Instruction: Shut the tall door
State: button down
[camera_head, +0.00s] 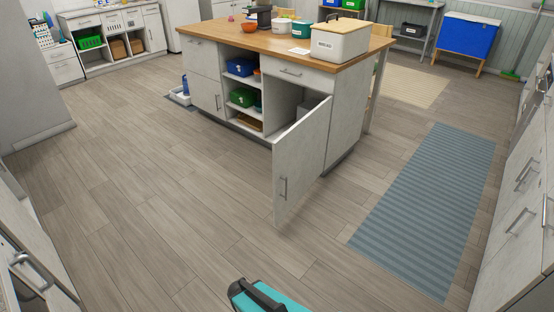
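The tall door (298,165) is a pale grey panel on the front right of the wooden-topped island (305,45). It stands wide open, swung out into the room. Its vertical metal handle (283,189) is near the lower free edge. The cabinet opening behind it (290,103) is partly hidden by the door. My gripper cannot be made out in the head view.
A teal and black object (268,297), cut off by the bottom edge, cannot be identified. A blue striped rug (428,205) lies right of the island. Drawer cabinets (522,205) line the right edge. Wooden floor (160,190) before the door is clear.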

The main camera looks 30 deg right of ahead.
aim_at(299, 155)
jog(key=z, duration=0.05)
jog(key=i, duration=1)
jog(key=u, duration=0.05)
